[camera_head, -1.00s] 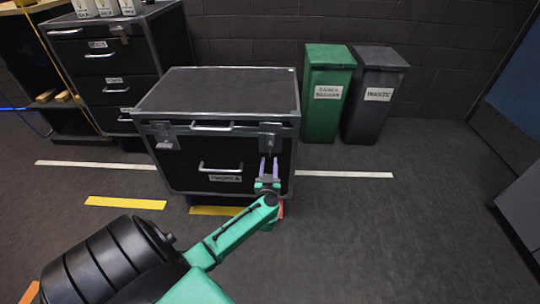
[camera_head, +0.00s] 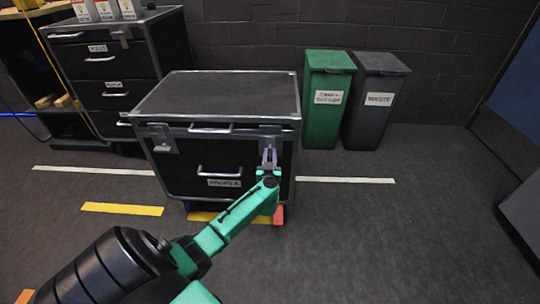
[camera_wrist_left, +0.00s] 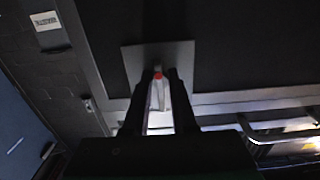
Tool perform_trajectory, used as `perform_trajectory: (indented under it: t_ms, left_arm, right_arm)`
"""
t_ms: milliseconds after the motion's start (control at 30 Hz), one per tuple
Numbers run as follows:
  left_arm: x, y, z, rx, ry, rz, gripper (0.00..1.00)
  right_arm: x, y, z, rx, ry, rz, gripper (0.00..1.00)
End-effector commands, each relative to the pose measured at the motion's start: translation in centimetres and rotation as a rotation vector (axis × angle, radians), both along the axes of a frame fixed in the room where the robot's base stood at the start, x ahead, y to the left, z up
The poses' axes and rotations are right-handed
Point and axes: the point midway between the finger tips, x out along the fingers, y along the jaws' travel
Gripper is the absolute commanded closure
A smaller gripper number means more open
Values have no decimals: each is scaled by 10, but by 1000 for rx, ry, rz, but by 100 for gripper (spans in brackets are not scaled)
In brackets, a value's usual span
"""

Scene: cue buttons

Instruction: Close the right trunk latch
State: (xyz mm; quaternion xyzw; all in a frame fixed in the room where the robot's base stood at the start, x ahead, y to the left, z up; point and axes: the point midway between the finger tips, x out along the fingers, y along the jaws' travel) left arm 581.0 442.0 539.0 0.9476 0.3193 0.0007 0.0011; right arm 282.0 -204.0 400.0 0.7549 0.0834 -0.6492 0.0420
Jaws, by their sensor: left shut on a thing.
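The black trunk (camera_head: 190,98) with metal edges stands on the floor in the middle of the head view, its lid down. Its right latch (camera_head: 270,131) is a grey metal plate at the front right of the lid edge. My left gripper (camera_head: 268,158) is at this latch from the front, shut on its lower part. In the left wrist view, the latch plate (camera_wrist_left: 158,58) lies just beyond my left gripper (camera_wrist_left: 157,92), with a pale piece with a red spot between the fingers. The fingers partly hide the latch. My right gripper is out of view.
The left latch (camera_head: 162,138) and a front handle (camera_head: 220,170) are on the trunk's front. A drawer cabinet (camera_head: 110,70) stands behind left; a green bin (camera_head: 327,100) and a grey bin (camera_head: 374,102) stand behind right.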

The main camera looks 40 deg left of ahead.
Motion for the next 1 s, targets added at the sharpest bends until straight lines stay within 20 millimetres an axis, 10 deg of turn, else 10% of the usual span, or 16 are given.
perform_trajectory:
  t_ms: [600,1000]
  left_arm:
    - [1,-4,1,-250,-181,-1,100]
    - [2,-5,-1,-551,-412,0,100]
  right_arm:
    - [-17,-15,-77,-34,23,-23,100]
    - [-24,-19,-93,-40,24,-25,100]
